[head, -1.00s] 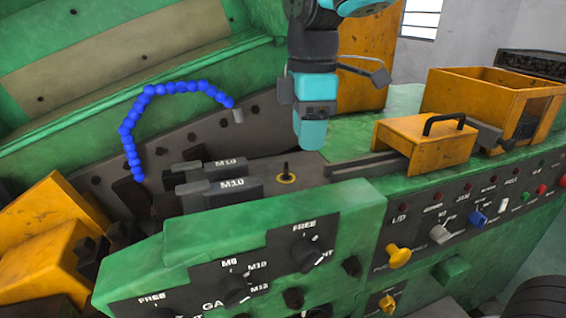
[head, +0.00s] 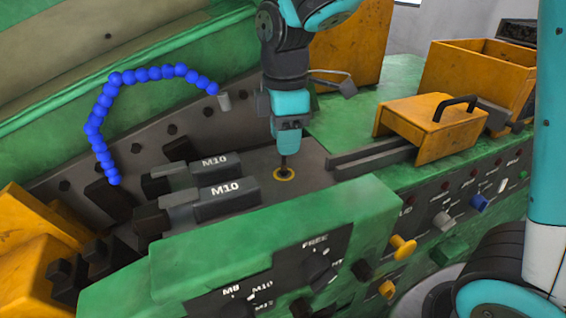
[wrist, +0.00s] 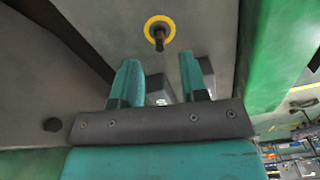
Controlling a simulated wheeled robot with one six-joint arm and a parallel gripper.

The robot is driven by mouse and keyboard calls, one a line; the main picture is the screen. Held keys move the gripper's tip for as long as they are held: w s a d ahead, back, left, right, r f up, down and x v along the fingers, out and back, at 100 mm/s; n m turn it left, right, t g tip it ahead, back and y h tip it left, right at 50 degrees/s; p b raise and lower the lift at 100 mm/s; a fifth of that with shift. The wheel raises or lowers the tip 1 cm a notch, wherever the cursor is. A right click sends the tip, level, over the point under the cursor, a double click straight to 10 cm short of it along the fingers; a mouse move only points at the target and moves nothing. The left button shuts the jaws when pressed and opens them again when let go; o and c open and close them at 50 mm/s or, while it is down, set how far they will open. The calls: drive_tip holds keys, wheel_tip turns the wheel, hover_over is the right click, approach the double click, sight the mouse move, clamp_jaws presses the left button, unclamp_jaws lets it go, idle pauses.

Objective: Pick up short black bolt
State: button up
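The short black bolt (head: 284,165) stands upright in a yellow ring (head: 286,175) on the grey machine plate. In the wrist view the bolt (wrist: 159,38) shows inside the yellow ring, ahead of the fingertips and between their lines. My gripper (head: 286,150) hangs pointing down over the bolt in the head view. In the wrist view my gripper (wrist: 160,65) has its two teal fingers apart with nothing between them. Whether the fingertips touch the bolt is hard to tell in the head view; the wrist view shows a gap.
Two grey M10 blocks (head: 224,197) lie left of the bolt. A grey rail (head: 370,158) and an orange box with a black handle (head: 428,130) stand to the right. A blue segmented hose (head: 97,115) arches at left. A green control panel (head: 200,265) is in front.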

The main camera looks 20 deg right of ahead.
sight(284, 157)
wheel_tip(284, 157, down, 5)
drive_tip(key=shift+f+p, duration=0.1)
drive_tip(key=shift+p, duration=0.8)
drive_tip(key=shift+c, duration=0.5)
clamp_jaws()
